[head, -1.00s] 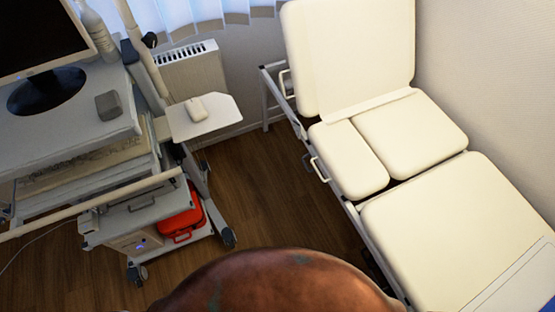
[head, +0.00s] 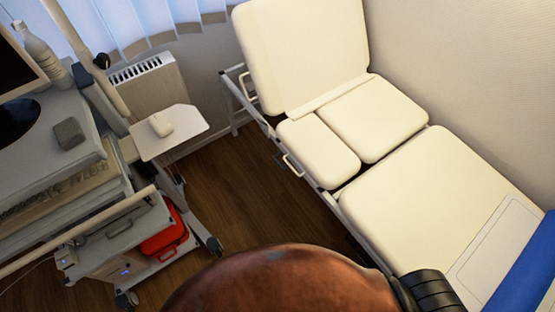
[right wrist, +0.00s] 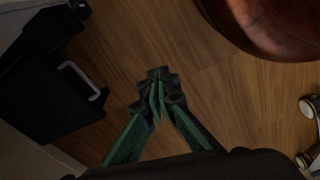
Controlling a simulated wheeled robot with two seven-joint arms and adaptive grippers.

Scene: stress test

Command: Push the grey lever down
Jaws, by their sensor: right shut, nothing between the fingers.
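Two pale looped handles show on the near side of the cream treatment couch (head: 400,215) in the head view: one beside the seat section (head: 293,165) and one beside the backrest (head: 247,88). I cannot tell whether either is the grey lever. A light grey looped handle (right wrist: 84,80) on a dark body shows at the left in the right wrist view. My right gripper (right wrist: 160,78) is shut and empty above the wooden floor, to the right of that handle and apart from it. My left gripper is in neither view.
A medical cart (head: 60,150) with a side shelf (head: 185,135) and a red case (head: 165,238) stands left of the couch. A radiator (head: 150,85) is behind it. Bare wooden floor (head: 245,190) lies between cart and couch. A wall closes the right side.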

